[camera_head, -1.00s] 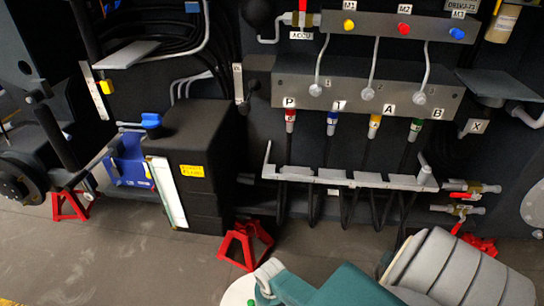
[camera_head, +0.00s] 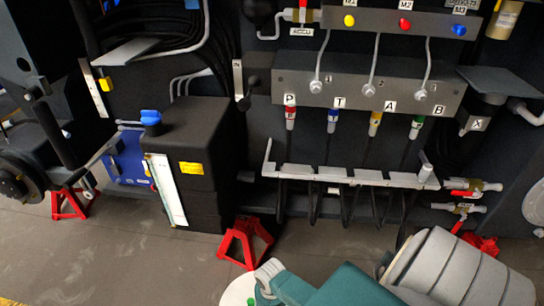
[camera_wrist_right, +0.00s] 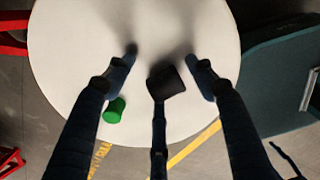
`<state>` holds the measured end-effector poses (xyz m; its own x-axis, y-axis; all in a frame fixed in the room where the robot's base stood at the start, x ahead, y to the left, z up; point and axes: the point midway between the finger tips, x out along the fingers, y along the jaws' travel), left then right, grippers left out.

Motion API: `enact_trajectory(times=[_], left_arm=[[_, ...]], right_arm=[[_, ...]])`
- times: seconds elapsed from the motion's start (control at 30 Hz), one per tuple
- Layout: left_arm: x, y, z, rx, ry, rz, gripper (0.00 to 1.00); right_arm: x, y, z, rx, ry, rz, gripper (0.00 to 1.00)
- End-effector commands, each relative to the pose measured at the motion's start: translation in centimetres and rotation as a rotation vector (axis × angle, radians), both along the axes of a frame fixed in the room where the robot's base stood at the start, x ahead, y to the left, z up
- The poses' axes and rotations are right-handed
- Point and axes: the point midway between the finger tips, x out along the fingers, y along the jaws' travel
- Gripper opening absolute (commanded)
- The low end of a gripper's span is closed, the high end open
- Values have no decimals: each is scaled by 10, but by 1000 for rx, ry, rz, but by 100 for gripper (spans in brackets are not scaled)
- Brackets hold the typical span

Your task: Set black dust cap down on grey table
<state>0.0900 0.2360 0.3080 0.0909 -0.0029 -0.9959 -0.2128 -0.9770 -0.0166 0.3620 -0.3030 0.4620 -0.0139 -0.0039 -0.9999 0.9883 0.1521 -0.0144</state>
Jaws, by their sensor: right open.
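A round, pale table top (camera_wrist_right: 75,60) fills the upper middle of the right wrist view. A sliver of it shows at the bottom of the head view (camera_head: 236,291). My right gripper (camera_wrist_right: 165,72) is open over it, with two dark fingers spread left and right. A dark, blocky shape (camera_wrist_right: 166,82), which looks like the black dust cap, sits between the fingertips, with a visible gap on both sides. A thin dark stalk runs up to it from below. I cannot tell whether it rests on the table. My left gripper is not in view.
A green cap (camera_wrist_right: 115,110) is on the table, left of the dark shape. A red stand (camera_head: 245,243) stands on the floor behind the table. The hose rack (camera_head: 345,178) and labelled manifold (camera_head: 368,85) are farther back. The far part of the table top is clear.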

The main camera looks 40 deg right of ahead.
Motion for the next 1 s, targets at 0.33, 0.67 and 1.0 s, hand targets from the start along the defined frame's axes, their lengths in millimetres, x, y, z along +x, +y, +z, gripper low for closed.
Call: enact_trajectory(times=[0.33, 0.67, 1.0], left_arm=[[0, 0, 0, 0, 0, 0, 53], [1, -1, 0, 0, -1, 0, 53], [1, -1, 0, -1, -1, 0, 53]], right_arm=[[2, -1, 43, -2, -4, 2, 55], [2, 0, 105, -1, -3, 2, 55], [1, 0, 120, 0, 1, 0, 55]])
